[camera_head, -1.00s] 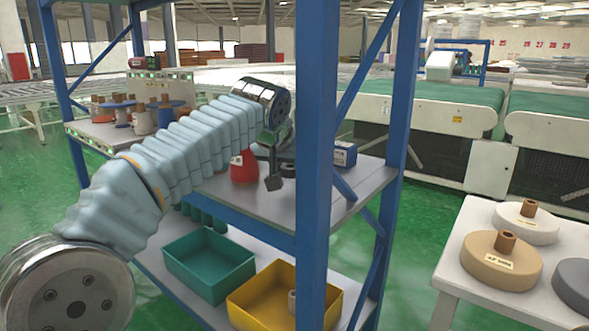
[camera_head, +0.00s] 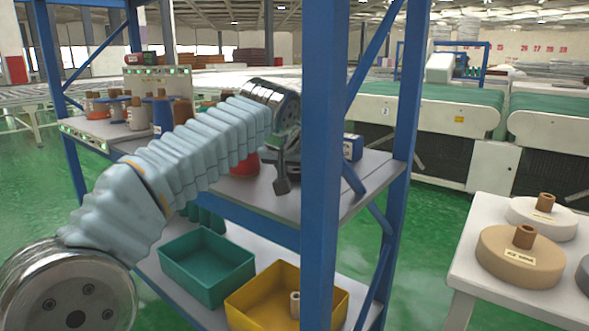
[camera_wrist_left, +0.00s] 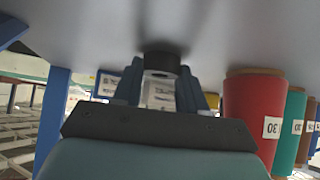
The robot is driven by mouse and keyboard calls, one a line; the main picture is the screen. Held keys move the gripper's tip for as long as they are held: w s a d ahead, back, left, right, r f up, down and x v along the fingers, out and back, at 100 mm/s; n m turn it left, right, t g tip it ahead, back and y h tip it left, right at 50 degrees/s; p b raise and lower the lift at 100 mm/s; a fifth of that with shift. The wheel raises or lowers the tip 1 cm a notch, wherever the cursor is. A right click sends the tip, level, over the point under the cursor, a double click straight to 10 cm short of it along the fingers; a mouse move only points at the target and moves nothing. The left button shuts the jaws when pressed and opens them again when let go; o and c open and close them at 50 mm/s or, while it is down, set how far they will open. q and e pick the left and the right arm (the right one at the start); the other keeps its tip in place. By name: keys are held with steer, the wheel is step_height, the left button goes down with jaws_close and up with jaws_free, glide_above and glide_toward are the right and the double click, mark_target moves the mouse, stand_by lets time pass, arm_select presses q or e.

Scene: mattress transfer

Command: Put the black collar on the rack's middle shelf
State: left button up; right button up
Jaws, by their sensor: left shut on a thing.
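The blue-framed rack has a grey middle shelf (camera_head: 262,200). My left gripper (camera_head: 284,183) reaches over this shelf, just right of a red spool (camera_head: 243,164) and behind the front blue post. In the left wrist view the shelf surface (camera_wrist_left: 235,30) fills the top. There my left gripper (camera_wrist_left: 160,88) is shut on the black collar (camera_wrist_left: 162,62), which sits between the fingers close to the shelf with a dark shadow beside it. I cannot tell whether it touches the shelf. My right gripper is out of view.
A blue box (camera_head: 352,147) stands at the shelf's right. The front post (camera_head: 322,200) is close to my arm. The lower shelf holds a teal bin (camera_head: 207,265) and a yellow bin (camera_head: 250,310). A white table (camera_head: 478,225) with round pieces stands at right.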

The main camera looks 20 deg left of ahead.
arm_select(q)
steer(key=shift+s+f+b, duration=0.1)
steer(key=shift+f+b, duration=0.2)
steer(key=shift+f, duration=0.4)
steer(key=o, duration=1)
steer(key=shift+d, duration=0.1)
steer(key=shift+o, duration=0.3)
steer(key=shift+f, duration=0.1)
steer(key=shift+r+p, duration=0.6)
steer(key=shift+r, duration=0.05)
steer(key=v, duration=1.2)
steer(key=shift+r+p, duration=0.25)
steer(key=shift+p, duration=0.2)
